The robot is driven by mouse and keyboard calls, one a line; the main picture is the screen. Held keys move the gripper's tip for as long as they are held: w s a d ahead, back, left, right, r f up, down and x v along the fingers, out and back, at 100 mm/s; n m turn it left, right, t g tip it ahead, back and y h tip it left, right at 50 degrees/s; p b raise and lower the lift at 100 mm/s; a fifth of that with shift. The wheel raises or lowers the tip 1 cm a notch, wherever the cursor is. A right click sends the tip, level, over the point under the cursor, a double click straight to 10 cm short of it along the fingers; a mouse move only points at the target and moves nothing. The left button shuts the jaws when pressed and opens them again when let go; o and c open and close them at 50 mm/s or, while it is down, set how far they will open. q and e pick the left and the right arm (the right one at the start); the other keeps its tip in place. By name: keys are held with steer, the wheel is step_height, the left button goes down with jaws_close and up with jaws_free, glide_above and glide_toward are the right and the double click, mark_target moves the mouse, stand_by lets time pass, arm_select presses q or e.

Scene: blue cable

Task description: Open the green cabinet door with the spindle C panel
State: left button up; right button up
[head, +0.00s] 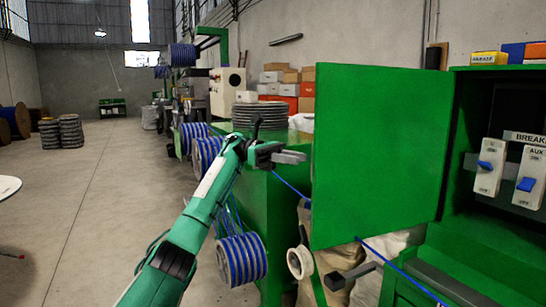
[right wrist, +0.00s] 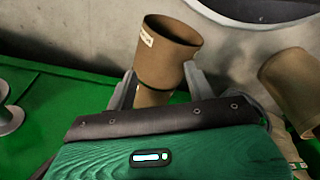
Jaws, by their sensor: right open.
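The green cabinet door (head: 380,155) stands swung open in the head view, its flat face toward me. It joins the left side of the green cabinet (head: 462,130), whose interior shows breaker switches with blue levers (head: 487,165). No spindle C label is readable. My left gripper (head: 293,157) is just left of the door's free edge, and nothing is seen held; its jaw gap is not clear. My right gripper (right wrist: 160,85) is open in the right wrist view, its fingers on either side of a brown cylinder (right wrist: 165,55). Whether they touch it is unclear.
A blue cable (head: 290,185) runs behind the door and emerges below it. Blue-wound spools (head: 242,258) and a green machine (head: 285,215) stand left of the door. Another brown cylinder (right wrist: 290,85) is at right in the wrist view. Floor at left is mostly clear.

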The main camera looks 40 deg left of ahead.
arm_select(q)
steer(key=s+a, duration=0.1)
steer(key=a, duration=0.7)
arm_select(e)
steer(key=shift+w+r, duration=0.1)
steer(key=shift+w, duration=0.2)
steer(key=shift+s, duration=0.1)
